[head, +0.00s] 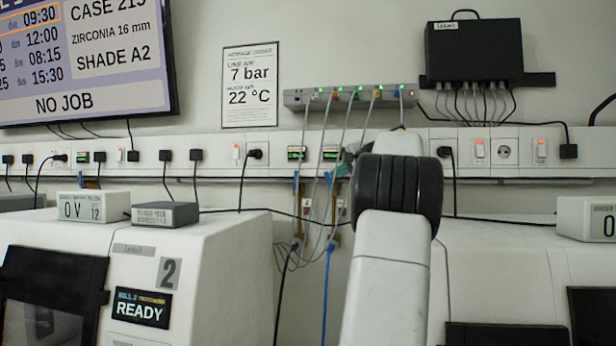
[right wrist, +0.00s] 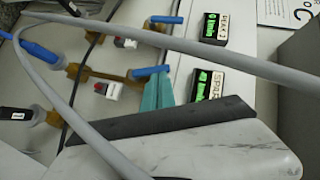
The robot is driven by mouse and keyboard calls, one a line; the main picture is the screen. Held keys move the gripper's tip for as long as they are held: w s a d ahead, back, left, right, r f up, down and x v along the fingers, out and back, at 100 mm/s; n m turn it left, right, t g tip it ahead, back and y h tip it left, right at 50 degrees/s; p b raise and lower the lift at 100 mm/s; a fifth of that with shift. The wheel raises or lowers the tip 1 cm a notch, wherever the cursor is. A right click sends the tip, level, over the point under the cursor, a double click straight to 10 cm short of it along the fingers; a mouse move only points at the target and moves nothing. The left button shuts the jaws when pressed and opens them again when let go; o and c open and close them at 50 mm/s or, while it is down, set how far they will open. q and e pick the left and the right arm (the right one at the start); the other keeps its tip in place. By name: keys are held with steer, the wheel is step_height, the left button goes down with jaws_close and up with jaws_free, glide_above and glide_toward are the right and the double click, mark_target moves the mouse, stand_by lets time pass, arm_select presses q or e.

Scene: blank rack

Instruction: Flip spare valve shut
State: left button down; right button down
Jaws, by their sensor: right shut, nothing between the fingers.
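In the right wrist view, the spare valve's blue lever (right wrist: 150,71) lies roughly along its brass pipe (right wrist: 115,75). The small green-lit display (right wrist: 207,83) beside it seems to read SPARE. My right gripper (right wrist: 158,93) has its teal fingers together and empty, close beside the lever's end; I cannot tell whether they touch it. In the head view, my right arm hides most of this gripper, and the valve shows only partly beside the black wrist rings. My left gripper is not in view.
A second valve with a blue lever (right wrist: 166,20) and its display (right wrist: 215,28) sit close by. Grey cables (right wrist: 180,40) cross in front of the valves. White mills (head: 200,270) stand below the wall rail (head: 220,150); a grey manifold (head: 350,97) is above.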

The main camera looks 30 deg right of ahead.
mark_target(326, 173)
steer(key=w+a+n+g+h, duration=0.1)
steer(key=g, duration=0.1)
steer(key=w+a+n+g+h, duration=0.1)
steer(key=n+g, duration=0.1)
steer(key=shift+w+a+h, duration=0.1)
steer(key=shift+a+h, duration=0.2)
steer(key=shift+w+a+f+n+g+h, duration=0.2)
steer(key=shift+a+n+g+h, duration=0.05)
steer(key=shift+n+g+h, duration=0.2)
steer(key=shift+w+a+f+n+g+h, duration=0.15)
steer(key=shift+w+a+n+g+h, duration=0.05)
steer(key=shift+n+g+h, duration=0.2)
steer(key=shift+w+a+f, duration=0.25)
steer(key=shift+r, duration=0.1)
